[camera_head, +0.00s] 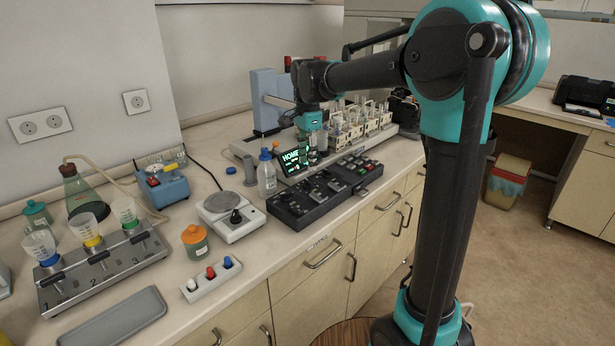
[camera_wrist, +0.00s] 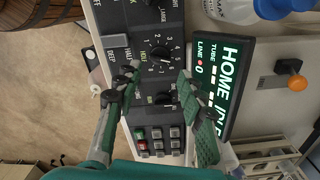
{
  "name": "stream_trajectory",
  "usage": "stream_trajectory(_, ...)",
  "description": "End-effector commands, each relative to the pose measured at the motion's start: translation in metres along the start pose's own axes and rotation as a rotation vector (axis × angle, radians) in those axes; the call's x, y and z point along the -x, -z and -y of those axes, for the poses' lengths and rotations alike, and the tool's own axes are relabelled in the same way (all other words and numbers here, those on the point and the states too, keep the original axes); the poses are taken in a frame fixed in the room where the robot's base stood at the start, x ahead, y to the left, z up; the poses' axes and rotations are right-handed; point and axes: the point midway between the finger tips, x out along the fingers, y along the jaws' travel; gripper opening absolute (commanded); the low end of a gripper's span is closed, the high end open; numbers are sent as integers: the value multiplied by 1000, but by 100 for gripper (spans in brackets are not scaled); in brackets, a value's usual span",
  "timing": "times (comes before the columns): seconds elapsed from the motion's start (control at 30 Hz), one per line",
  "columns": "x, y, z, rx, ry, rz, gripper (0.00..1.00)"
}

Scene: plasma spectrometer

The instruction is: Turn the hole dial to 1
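The hole dial (camera_wrist: 160,53) is a dark round knob on the black control panel (camera_wrist: 203,12), with small white numbers around it in the wrist view. The fingers appear to be above the panel and do not touch the dial. In the head view my gripper (camera_head: 312,148) hangs over the back of the control panel (camera_head: 298,208); the dial is too small to single out there.
A lit display (camera_wrist: 222,80) reading HOME stands right beside the panel. A second knob (camera_wrist: 164,98) and a keypad (camera_wrist: 157,140) lie nearby. A white bottle (camera_head: 266,178) stands left of the display, and glassware racks (camera_head: 360,122) stand behind.

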Motion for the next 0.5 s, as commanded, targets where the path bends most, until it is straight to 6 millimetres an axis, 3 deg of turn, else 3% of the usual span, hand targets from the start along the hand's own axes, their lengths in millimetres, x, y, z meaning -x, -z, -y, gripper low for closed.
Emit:
stream_trajectory(0.2, -39, 0, 0, 0, 0, 0, 40)
stream_trajectory(0.5, -61, 0, 0, 0, 0, 0, 40)
